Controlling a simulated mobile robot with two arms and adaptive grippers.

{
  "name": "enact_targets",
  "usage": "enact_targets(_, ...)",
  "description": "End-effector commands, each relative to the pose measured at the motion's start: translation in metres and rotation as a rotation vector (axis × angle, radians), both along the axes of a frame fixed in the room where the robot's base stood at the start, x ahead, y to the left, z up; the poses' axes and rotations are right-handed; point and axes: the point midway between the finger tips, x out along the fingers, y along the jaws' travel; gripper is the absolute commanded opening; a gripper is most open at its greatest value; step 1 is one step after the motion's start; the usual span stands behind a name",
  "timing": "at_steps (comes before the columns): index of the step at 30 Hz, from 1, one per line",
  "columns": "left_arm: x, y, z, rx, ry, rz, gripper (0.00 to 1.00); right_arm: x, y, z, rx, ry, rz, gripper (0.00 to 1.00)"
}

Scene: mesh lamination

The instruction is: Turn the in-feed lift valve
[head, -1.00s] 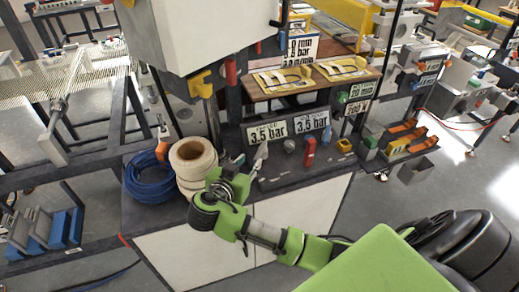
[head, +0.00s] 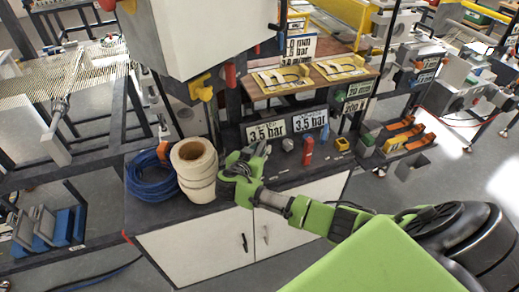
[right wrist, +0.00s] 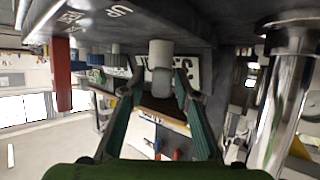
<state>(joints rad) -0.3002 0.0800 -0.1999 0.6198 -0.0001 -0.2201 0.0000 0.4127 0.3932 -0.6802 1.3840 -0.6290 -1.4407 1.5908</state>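My right gripper (head: 258,152) is over the left part of the dark bench, by the row of controls under the 3.5 bar plates. In the right wrist view it (right wrist: 158,105) is open, its two fingers apart on either side of a light grey knob (right wrist: 160,55). I cannot tell whether either finger touches it. A red handle (head: 308,151) stands to the right in the head view and also shows at the left of the wrist view (right wrist: 62,75). A smaller grey knob (head: 288,145) is between them. No readable label names the in-feed lift valve. My left gripper is not in view.
A metal post (right wrist: 285,105) is close by in the wrist view.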

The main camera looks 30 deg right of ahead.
Motion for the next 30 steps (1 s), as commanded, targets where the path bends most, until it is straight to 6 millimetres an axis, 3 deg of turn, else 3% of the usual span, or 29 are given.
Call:
enact_targets(1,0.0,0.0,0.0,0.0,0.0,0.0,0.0,0.0,0.0,0.0,0.0,0.0,0.0,0.21)
enact_targets(3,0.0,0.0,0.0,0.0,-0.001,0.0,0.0,0.0,0.0,0.0,0.0,0.0,0.0,0.03)
enact_targets(4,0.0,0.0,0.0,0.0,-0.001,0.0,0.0,0.0,0.0,0.0,0.0,0.0,0.0,0.0)
enact_targets(17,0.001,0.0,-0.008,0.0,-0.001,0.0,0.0,-0.002,0.0,-0.004,0.004,0.0,0.037,0.0)
enact_targets(30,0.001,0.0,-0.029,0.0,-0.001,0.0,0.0,-0.009,-0.008,-0.002,0.0,0.0,0.311,0.0)
